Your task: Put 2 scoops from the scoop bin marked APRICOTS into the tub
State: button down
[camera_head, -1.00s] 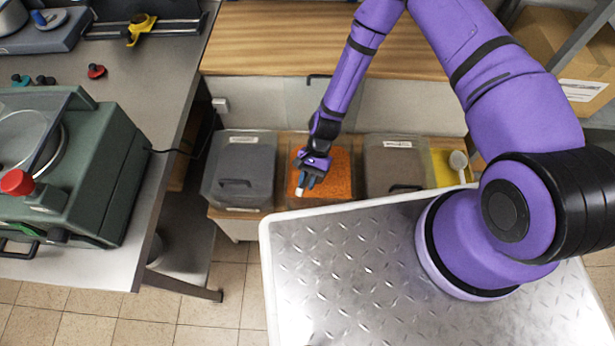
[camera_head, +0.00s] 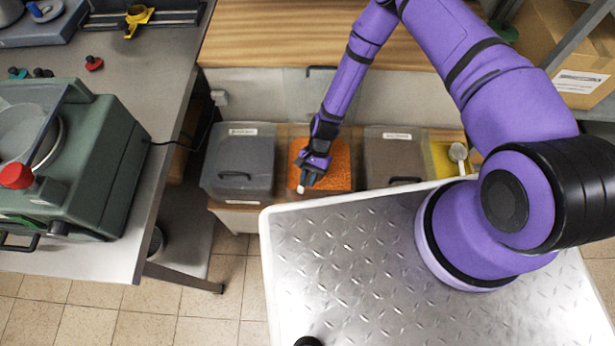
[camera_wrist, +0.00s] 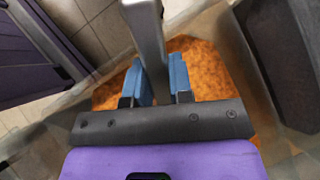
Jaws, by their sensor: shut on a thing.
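An open bin of orange pieces (camera_head: 338,168) stands in the middle of the low row of bins. The pieces also fill the middle of the wrist view (camera_wrist: 205,62). I cannot read its label here. My gripper (camera_head: 309,178) is over the left part of this bin. In the wrist view its blue fingers (camera_wrist: 161,80) are shut on a grey bar-like handle (camera_wrist: 147,35), seemingly a scoop's. The handle's pale end (camera_head: 301,189) shows below the fingers in the head view. The scoop's bowl is hidden. I cannot pick out the tub for sure.
A grey lidded bin (camera_head: 240,160) stands left of the orange one, a brown lidded bin (camera_head: 393,160) right of it. A yellow bin (camera_head: 442,160) holds a pale scoop (camera_head: 458,153). A green machine with a red knob (camera_head: 15,176) stands on the left bench (camera_head: 125,240).

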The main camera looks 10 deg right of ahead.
jog(key=shift+w+d+f, duration=0.2)
jog(key=shift+w+f, duration=0.05)
jog(key=shift+f, duration=0.45)
jog(key=shift+t+h, duration=0.5)
jog(key=shift+t, duration=0.2)
jog(key=shift+w+d+f, duration=0.25)
jog(key=shift+w+d, duration=0.3)
jog(key=shift+w, duration=0.3)
jog(key=shift+w+d+f, duration=0.25)
jog(key=shift+w+d, duration=0.25)
jog(key=shift+w, duration=0.3)
jog(key=shift+f+t+h, duration=0.15)
jog(key=shift+t+h, duration=0.35)
jog(key=shift+t, duration=0.2)
jog(key=shift+f+t+h, duration=0.2)
jog(key=shift+t+h, duration=0.2)
jog(key=shift+t, duration=0.3)
jog(key=shift+r, duration=0.55)
jog(key=shift+s+a+r+t+h, duration=0.15)
jog(key=shift+s+r+t+h, duration=0.15)
jog(key=shift+r, duration=1.35)
jog(key=shift+s+a+r+t+h, duration=0.2)
jog(key=shift+r+t, duration=0.15)
jog(key=shift+r, duration=1.35)
jog(key=shift+s+a+r+t+h, duration=0.15)
jog(key=shift+s+r+t+h, duration=0.15)
jog(key=shift+r, duration=1.65)
jog(key=shift+s, duration=0.1)
